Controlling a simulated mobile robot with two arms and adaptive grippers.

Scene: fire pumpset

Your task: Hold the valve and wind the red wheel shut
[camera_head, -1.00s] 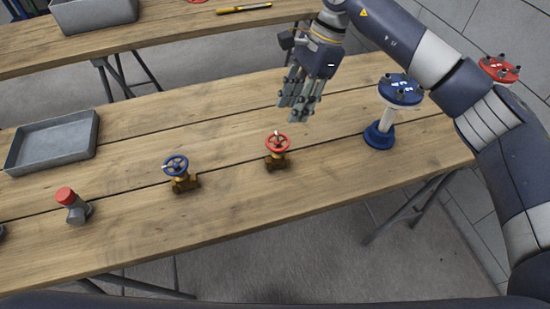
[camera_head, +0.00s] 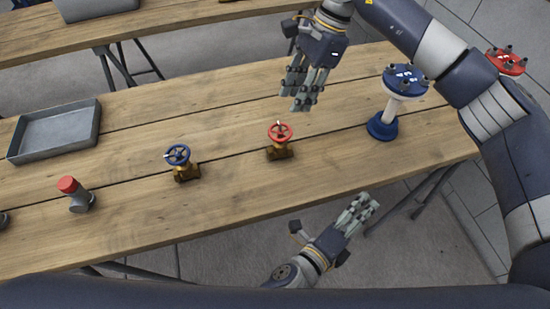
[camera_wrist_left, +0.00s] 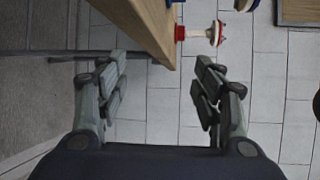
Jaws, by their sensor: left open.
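The valve (camera_head: 280,153) has a brass body and a red wheel (camera_head: 280,132) on top. It stands upright on the wooden table, right of the table's middle. My right gripper (camera_head: 301,98) hangs above the table, beyond the valve and slightly right of it, apart from it. Its fingers look spread with nothing between them. My left gripper (camera_head: 358,211) is in front of the table's near edge, below and right of the valve in the head view. In the left wrist view its jaws (camera_wrist_left: 160,95) are open and empty, with floor tiles between them.
A similar valve with a blue wheel (camera_head: 178,155) stands left. A red-capped fitting (camera_head: 74,194) and a grey tray (camera_head: 56,131) are further left. A blue-flanged white spool (camera_head: 396,103) stands right. The table's near edge (camera_wrist_left: 160,36) shows close to my left gripper.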

